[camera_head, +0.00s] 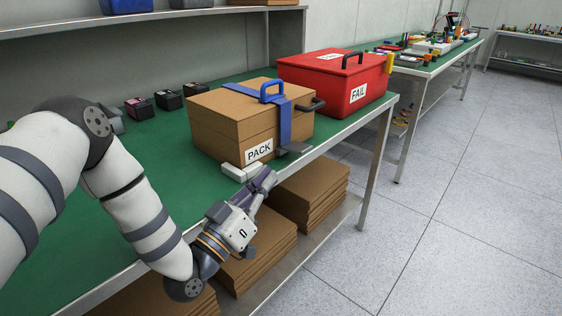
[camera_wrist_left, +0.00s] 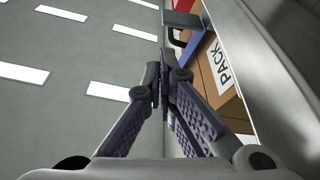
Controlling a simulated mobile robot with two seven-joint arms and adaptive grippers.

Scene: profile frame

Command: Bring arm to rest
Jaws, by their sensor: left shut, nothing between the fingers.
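My left gripper (camera_head: 265,181) is shut and empty. In the head view it is just off the front edge of the green-topped bench, in front of the cardboard box labelled PACK (camera_head: 217,127). The box is closed, with a blue strap and blue handle across its lid. In the left wrist view the two fingers of my left gripper (camera_wrist_left: 160,82) meet at their tips, and the PACK box (camera_wrist_left: 216,85) shows at the right, apart from them. My left arm reaches in from the left over the bench. My right gripper is not in view.
A red box labelled FAIL (camera_head: 336,88) stands behind the PACK box on the green bench top (camera_head: 168,163). Small dark items (camera_head: 168,99) lie on the bench to the left. Flat cardboard stacks (camera_head: 308,197) fill the shelf below. The tiled floor (camera_head: 455,200) at the right is clear.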

